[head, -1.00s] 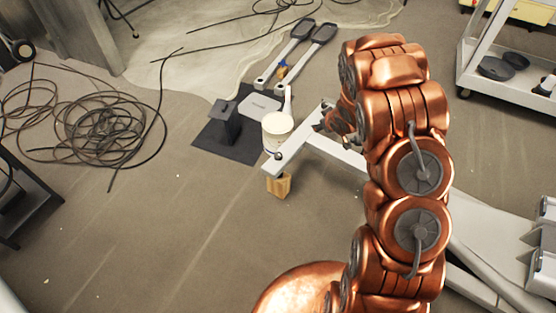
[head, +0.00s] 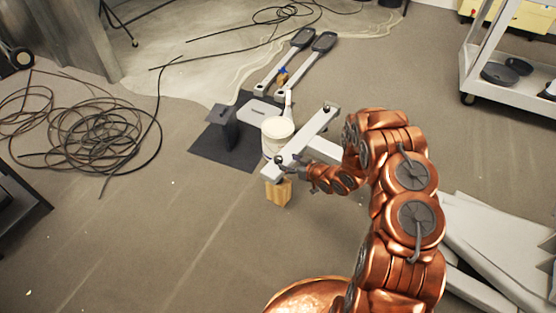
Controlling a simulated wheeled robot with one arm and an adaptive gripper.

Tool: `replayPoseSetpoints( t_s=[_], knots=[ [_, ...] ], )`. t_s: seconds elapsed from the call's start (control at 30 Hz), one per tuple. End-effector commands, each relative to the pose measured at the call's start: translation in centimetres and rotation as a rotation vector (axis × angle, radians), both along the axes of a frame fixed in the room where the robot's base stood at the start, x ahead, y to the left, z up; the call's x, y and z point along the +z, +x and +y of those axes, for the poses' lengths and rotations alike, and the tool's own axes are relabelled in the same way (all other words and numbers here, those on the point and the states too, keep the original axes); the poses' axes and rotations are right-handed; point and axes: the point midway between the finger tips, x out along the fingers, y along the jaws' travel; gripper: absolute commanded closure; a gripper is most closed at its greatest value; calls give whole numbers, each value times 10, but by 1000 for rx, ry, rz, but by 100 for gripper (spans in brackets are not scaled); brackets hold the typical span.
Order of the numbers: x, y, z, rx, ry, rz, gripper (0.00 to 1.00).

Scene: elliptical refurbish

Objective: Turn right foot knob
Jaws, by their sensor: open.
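The light grey foot bar (head: 305,140) of the elliptical frame runs diagonally across the middle of the head view. A small dark knob (head: 278,159) is at its near left end, and another dark knob (head: 327,108) is at its far end. My gripper (head: 303,173) is open and just right of the near end of the bar, close to the near knob. It looks empty and apart from that knob, though its small fingertips make the exact gap hard to tell. My copper arm reaches in from the right and hides part of the frame.
A wooden block (head: 278,193) is under the bar's near end. A white bucket (head: 277,128) stands close behind the bar. A black mat (head: 247,153), two pedals (head: 300,45), coiled cables (head: 95,130) and a white cart (head: 510,85) surround it. Floor at front left is clear.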

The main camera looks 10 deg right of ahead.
Motion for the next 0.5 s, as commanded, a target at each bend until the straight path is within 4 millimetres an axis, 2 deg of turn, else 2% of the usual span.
replayPoseSetpoints(
  t_s=[0.5],
  knots=[
    [-24, 48, 29, 2, -2, 0, 35]
  ],
)
